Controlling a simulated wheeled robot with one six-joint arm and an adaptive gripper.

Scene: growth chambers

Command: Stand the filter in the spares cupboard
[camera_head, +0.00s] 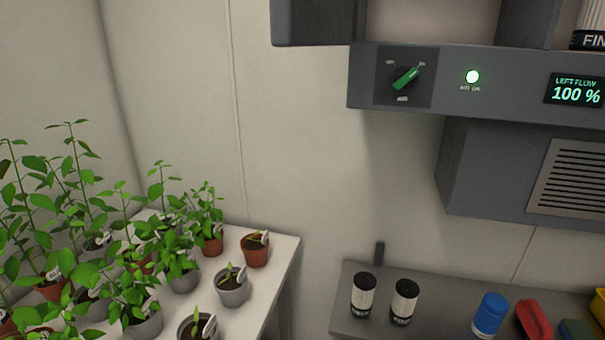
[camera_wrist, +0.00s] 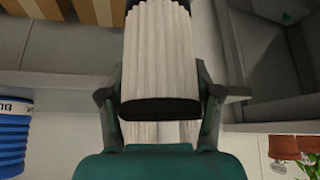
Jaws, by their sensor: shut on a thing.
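My gripper (camera_wrist: 160,98) is closed around a filter (camera_wrist: 160,50) in the wrist view. The filter has white pleats and black ends, and its near black end lies between the two fingers. Its far end runs out of the top of the picture. My gripper is outside the head view. Another white pleated filter (camera_head: 590,15) with a black band reading "FIN" stands partly in view at the upper right of the head view. I cannot tell for sure which part is the spares cupboard. A grey open-fronted compartment (camera_wrist: 268,45) shows beside the held filter in the wrist view.
A grey panel (camera_head: 450,85) carries a green-pointer knob (camera_head: 405,79) and a "LEFT FLOW 100 %" display (camera_head: 576,91). Below, a grey bench (camera_head: 345,318) holds bottles and a red item (camera_head: 534,320). Potted plants crowd a white table (camera_head: 277,262). A blue ribbed item (camera_wrist: 14,140) shows in the wrist view.

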